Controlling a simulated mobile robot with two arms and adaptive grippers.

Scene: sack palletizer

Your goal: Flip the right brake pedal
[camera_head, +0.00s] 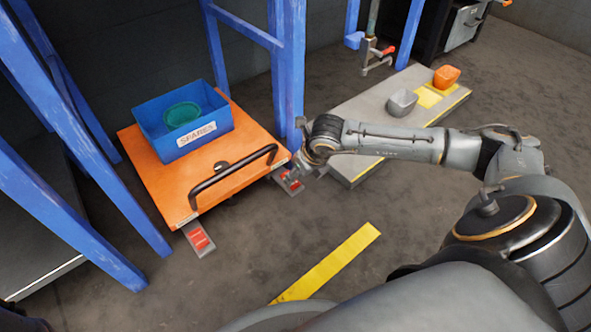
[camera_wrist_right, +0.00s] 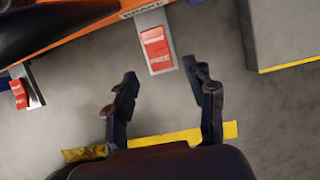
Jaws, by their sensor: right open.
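The right brake pedal (camera_head: 290,182), a red plate with light lettering on a grey metal bracket, sticks out low from the front right corner of the orange cart (camera_head: 160,180). It also shows at the top middle of the right wrist view (camera_wrist_right: 157,48). My right gripper (camera_head: 303,165) is close to this pedal in the head view. In the right wrist view its fingers (camera_wrist_right: 160,78) are spread and empty, with the pedal beyond the tips, apart from them. The left brake pedal (camera_head: 198,238) sits at the cart's front left corner. My left gripper is not in view.
The cart carries a blue SPARES bin (camera_head: 182,130) and a black handle (camera_head: 232,170). Blue posts (camera_head: 290,70) stand close behind and left. A low grey platform (camera_head: 350,120) lies to the right under my forearm. The floor in front is open, with a yellow stripe (camera_head: 330,265).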

